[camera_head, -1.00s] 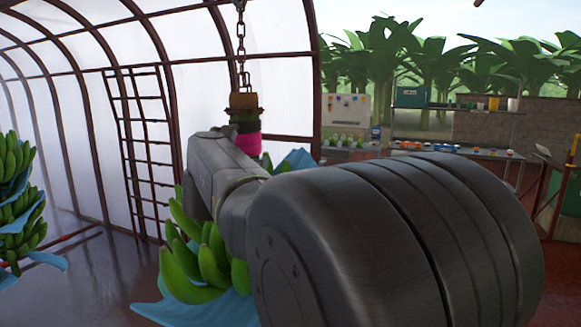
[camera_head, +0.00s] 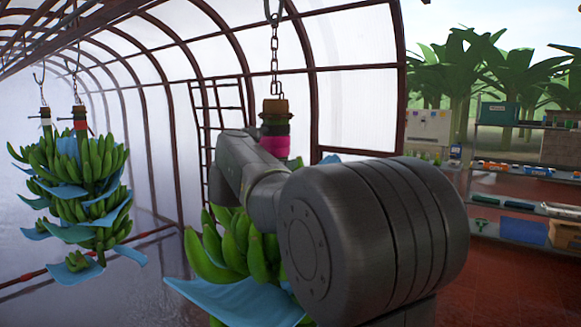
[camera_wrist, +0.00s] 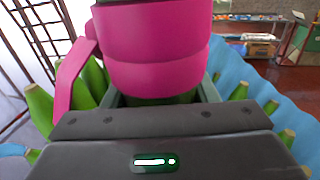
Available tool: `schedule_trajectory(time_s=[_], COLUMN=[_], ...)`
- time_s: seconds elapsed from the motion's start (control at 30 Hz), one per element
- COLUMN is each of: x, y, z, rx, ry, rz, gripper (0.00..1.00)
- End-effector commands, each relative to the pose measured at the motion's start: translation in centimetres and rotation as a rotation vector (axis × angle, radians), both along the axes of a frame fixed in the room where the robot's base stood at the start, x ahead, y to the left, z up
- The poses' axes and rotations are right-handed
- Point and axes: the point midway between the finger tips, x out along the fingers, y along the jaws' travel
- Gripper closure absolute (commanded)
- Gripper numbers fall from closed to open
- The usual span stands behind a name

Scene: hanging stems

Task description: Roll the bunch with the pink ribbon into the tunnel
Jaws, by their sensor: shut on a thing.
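The bunch with the pink ribbon (camera_head: 274,146) hangs from a chain, its green bananas (camera_head: 232,245) and blue sheets showing below and left of my arm. In the wrist view the pink ribbon (camera_wrist: 155,50) fills the top centre, with a loose end hanging at the left. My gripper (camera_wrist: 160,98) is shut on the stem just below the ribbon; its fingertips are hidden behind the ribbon. In the head view my arm hides the gripper and much of the bunch. The tunnel (camera_head: 350,95) has dark red ribs and pale translucent walls, and stretches back to the left behind the bunch.
Other bunches (camera_head: 85,185) hang inside the tunnel at the left, one with a red band and one with a pale band. A ladder-like frame (camera_head: 215,120) stands by the wall. Shelves with boxes (camera_head: 525,170) stand at the right.

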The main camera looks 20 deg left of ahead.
Motion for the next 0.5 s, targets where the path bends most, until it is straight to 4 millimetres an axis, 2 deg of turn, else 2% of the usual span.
schedule_trajectory(time_s=[0.2,0.33,0.5], x=[1.0,1.3,1.4], y=[3.3,4.4,4.9], z=[-0.1,-0.2,-0.2], rx=[-0.007,-0.005,-0.005], ry=[0.003,0.002,0.002], rz=[-0.001,-0.002,-0.003], gripper=[0.88,0.88,0.88])
